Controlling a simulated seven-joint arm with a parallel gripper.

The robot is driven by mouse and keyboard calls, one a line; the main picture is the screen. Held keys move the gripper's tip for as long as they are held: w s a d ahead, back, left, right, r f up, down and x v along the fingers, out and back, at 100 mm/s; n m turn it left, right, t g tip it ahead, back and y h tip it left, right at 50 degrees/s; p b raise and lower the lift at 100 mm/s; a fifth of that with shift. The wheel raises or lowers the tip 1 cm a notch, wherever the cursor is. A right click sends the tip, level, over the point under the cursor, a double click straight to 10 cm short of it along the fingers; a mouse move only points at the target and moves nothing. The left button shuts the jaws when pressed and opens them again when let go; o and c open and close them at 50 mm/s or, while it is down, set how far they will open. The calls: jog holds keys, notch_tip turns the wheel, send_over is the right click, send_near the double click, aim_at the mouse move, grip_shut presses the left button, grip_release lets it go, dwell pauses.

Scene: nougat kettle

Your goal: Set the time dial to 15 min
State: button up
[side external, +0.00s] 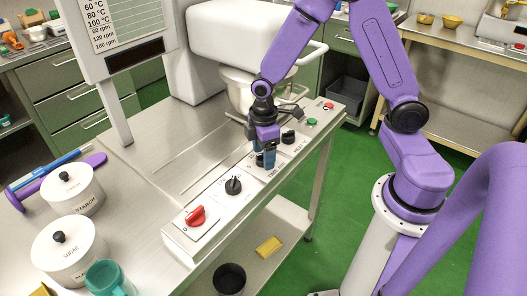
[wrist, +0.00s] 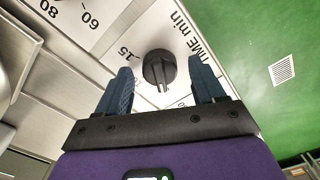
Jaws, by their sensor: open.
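The time dial (wrist: 158,68) is a round black knob on the pale panel, beside the printed words "TIME min". Its ridge points toward the bottom of the wrist view, away from the "15" mark (wrist: 124,54) at its left. Another mark at its lower right is too small to read. My gripper (wrist: 162,88) is open, with a blue finger on each side of the knob in this view. I cannot tell whether the fingers touch it. In the side view my gripper (side external: 265,163) points down at the control panel and hides the knob beneath it.
The control panel (side external: 182,240) runs along the table's edge. It carries a red switch (side external: 196,216), a black dial (side external: 233,185), another black dial (side external: 288,137), a green button (side external: 312,122) and a red button (side external: 329,106). A mixing bowl (side external: 237,88) stands behind my gripper.

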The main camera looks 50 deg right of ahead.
jog(key=shift+c, duration=0.3)
jog(key=c, duration=1)
jog(key=shift+m, duration=0.4)
jog(key=m, duration=2.3)
